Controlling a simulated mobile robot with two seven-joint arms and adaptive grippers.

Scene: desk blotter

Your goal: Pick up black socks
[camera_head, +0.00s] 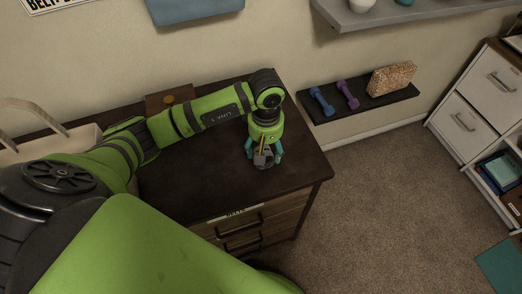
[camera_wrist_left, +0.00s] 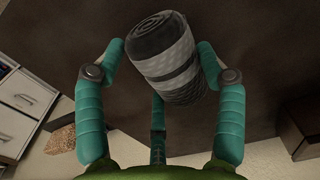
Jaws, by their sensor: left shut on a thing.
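The black socks (camera_wrist_left: 165,60) are a rolled bundle with black and grey bands and a spiral end, seen in the left wrist view. My left gripper (camera_wrist_left: 160,62) is shut on them, its teal fingers around the bundle. In the head view my left gripper (camera_head: 265,155) points down over the right part of the dark desk top (camera_head: 200,180). The socks (camera_head: 264,161) show there as a small grey bundle between the fingers. I cannot tell whether they touch the desk top. My right gripper is not in view.
A small brown box (camera_head: 168,100) stands at the desk's back edge, and a pale bin (camera_head: 50,145) is at the left. A wall shelf to the right holds a blue dumbbell (camera_head: 322,102), a purple dumbbell (camera_head: 348,94) and a speckled block (camera_head: 391,78). White drawers (camera_head: 475,105) stand far right.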

